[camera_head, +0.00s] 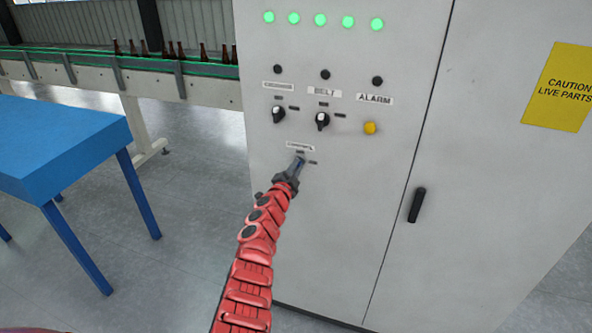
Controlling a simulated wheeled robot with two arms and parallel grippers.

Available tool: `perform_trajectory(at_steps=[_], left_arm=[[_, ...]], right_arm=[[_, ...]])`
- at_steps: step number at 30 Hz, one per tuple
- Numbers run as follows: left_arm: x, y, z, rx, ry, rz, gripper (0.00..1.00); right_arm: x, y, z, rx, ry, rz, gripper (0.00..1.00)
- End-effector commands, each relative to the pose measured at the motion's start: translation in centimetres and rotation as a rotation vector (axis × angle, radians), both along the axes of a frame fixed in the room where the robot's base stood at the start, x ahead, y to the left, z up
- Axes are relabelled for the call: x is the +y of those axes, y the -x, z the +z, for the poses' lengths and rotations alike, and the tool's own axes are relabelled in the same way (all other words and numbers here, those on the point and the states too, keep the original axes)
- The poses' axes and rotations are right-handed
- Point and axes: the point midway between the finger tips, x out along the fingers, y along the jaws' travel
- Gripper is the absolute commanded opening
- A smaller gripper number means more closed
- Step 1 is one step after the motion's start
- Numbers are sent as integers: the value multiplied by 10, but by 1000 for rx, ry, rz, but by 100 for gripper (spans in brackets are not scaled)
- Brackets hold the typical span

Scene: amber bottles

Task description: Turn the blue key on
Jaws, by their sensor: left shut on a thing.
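My left gripper (296,168) reaches up to the front of a grey control cabinet (350,220). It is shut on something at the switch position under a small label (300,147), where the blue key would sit. The gripper and wrist cover most of that spot, so the key's turn angle cannot be told. A small dark marking shows just right of the fingertips. My right gripper is not in view.
Two black knobs (278,115) and a yellow button (370,128) sit above the gripper. Green lamps line the cabinet's top. A black door handle (417,205) sticks out at right. A blue table (62,140) stands left, and a conveyor (100,75) carries amber bottles behind.

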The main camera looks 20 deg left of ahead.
Motion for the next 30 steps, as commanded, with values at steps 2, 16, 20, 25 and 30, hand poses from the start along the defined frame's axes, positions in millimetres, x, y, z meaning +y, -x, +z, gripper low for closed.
perform_trajectory(at_steps=[2, 16, 20, 25, 30], left_arm=[[-2, 0, -1, -5, -72, -3, 0], [-2, 0, -3, -16, -447, -2, 0], [-1, 0, -2, -18, -511, -1, 0], [-1, 0, -2, -19, -565, 0, 0], [-1, 0, -2, -19, -586, 0, 0]], right_arm=[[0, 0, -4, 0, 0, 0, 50], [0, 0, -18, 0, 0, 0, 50], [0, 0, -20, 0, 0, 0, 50], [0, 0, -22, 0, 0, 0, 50], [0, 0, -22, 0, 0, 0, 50]])
